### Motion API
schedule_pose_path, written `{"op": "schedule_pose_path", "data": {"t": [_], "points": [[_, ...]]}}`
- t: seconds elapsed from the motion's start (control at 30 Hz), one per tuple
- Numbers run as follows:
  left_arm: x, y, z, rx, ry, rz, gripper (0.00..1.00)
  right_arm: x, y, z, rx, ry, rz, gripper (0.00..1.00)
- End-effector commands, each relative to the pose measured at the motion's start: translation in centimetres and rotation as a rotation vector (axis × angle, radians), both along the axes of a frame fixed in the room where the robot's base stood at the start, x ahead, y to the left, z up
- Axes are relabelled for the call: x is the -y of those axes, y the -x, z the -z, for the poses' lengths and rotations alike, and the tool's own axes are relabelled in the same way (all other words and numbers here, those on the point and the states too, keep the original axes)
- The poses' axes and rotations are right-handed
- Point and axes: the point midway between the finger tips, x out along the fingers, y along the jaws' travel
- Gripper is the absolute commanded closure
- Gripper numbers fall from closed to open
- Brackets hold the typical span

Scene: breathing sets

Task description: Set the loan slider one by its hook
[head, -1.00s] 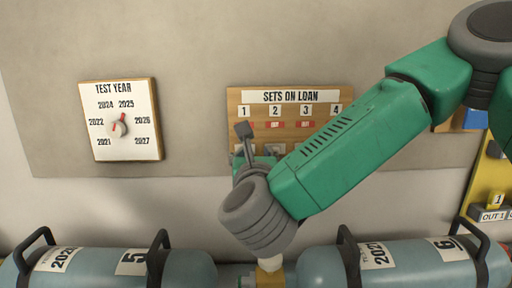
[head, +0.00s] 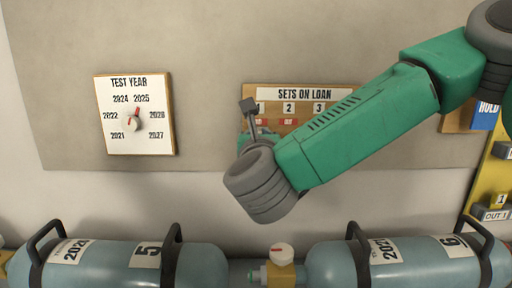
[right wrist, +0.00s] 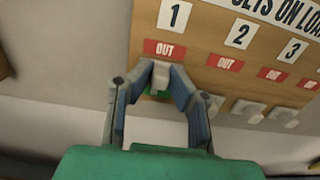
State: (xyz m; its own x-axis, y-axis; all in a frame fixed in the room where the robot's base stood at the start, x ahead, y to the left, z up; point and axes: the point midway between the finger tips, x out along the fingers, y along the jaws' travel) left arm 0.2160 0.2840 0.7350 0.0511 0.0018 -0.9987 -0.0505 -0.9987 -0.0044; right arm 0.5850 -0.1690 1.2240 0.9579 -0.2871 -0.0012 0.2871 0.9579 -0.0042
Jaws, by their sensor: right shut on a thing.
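The wooden "SETS ON LOAN" board (head: 300,85) hangs on the wall, partly hidden behind my right arm in the head view. In the right wrist view, slider one (right wrist: 160,77) is a small pale knob below the number 1 and its red "OUT" label (right wrist: 165,49). A bit of green shows beneath it. My right gripper (right wrist: 160,70) is shut on this knob, with one finger on each side. It sits closer to its "OUT" label than the other sliders do to theirs. My wrist hides the gripper's fingertips in the head view. My left gripper is not in view.
Other pale sliders (right wrist: 248,109) hang below red "OUT" labels to the right. A "TEST YEAR" dial (head: 135,120) is left of the board. Blue cylinders numbered 5 (head: 125,265) and 6 (head: 415,262) lie below, with a white valve knob (head: 281,253) between them.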

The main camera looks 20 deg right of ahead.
Motion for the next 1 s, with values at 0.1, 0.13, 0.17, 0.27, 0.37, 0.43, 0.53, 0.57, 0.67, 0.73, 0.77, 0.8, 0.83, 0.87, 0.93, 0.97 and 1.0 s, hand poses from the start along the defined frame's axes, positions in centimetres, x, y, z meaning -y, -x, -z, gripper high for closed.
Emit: {"op": "schedule_pose_path", "data": {"t": [0.1,0.13,0.17,0.27,0.37,0.43,0.53,0.57,0.67,0.73,0.77,0.8,0.83,0.87,0.93,0.97,1.0], "points": [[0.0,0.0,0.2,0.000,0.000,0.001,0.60,-0.2,0.0,-2.3,0.006,-0.006,-0.008,1.00],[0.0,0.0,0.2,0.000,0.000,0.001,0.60,-0.2,0.0,-2.6,0.006,-0.005,-0.008,1.00],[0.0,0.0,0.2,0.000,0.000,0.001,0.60,-0.2,0.0,-2.9,0.006,-0.005,-0.008,1.00],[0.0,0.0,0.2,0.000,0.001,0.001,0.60,-0.3,0.0,-3.4,0.007,-0.001,-0.007,1.00],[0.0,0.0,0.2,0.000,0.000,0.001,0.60,-0.2,0.0,-3.6,0.011,-0.001,-0.006,1.00],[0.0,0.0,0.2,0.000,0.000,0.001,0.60,-0.3,0.0,-3.7,0.014,-0.002,-0.005,1.00],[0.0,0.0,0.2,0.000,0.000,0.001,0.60,-0.3,0.0,-3.9,0.018,-0.003,-0.006,0.68],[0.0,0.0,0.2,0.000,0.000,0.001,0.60,-0.3,0.1,-3.8,0.017,-0.002,-0.007,0.66],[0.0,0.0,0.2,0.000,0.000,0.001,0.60,-0.3,0.1,-3.6,0.013,-0.001,-0.008,0.66],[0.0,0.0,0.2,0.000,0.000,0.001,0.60,-0.4,0.1,-3.5,0.011,-0.001,-0.009,0.66],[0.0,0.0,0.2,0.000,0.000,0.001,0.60,-0.4,0.1,-3.5,0.010,-0.001,-0.009,0.66],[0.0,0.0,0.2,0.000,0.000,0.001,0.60,-0.4,0.1,-3.4,0.008,-0.001,-0.009,0.66],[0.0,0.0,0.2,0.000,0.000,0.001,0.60,-0.4,0.1,-3.4,0.008,-0.001,-0.010,0.66],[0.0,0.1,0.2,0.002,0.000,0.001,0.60,-0.4,0.2,-3.4,0.008,-0.001,-0.010,0.66],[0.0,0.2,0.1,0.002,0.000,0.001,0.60,-0.6,0.5,-3.3,0.007,-0.001,-0.012,0.66],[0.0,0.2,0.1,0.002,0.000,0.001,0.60,-0.7,0.8,-3.3,0.005,-0.001,-0.013,0.66],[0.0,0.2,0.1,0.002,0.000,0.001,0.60,-0.8,1.2,-3.3,0.006,-0.001,-0.013,0.66]]}}
